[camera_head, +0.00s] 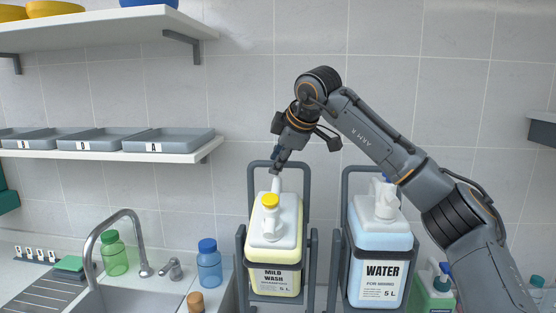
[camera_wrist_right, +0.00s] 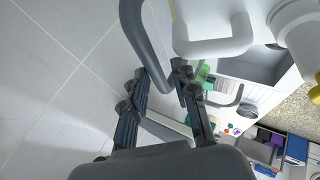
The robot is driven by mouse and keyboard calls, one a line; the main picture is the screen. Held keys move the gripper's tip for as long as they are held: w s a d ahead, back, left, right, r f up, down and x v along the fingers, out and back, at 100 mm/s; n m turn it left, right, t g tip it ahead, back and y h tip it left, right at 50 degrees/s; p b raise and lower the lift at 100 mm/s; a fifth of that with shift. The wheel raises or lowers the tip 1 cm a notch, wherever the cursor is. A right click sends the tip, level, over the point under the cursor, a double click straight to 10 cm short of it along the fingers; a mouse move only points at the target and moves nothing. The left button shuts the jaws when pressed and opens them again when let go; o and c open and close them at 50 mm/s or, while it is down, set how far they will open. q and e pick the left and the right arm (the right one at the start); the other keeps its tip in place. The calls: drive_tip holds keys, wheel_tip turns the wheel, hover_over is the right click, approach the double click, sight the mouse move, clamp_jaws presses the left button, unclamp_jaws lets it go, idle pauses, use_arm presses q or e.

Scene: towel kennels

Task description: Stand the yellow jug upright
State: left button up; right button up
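The pale yellow jug (camera_head: 288,248) is labelled MILD WASH and sits in a grey tube rack. It has a white top with a yellow cap (camera_head: 270,200) and a white handle (camera_head: 276,184). Its top shows broadly; I cannot tell exactly how far it tilts. My right gripper (camera_head: 277,163) points down just above the handle, by the rack's upper bar. I see nothing held. My left gripper is out of view.
A blue WATER jug (camera_head: 380,262) stands in a matching rack (camera_head: 345,195) to the right, under my right arm. A sink with a tap (camera_head: 135,232), a green bottle (camera_head: 113,255) and a blue bottle (camera_head: 209,265) are at left. A shelf with grey trays (camera_head: 168,146) hangs above.

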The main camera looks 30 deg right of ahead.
drive_tip(key=v, duration=1.2)
idle(0.4)
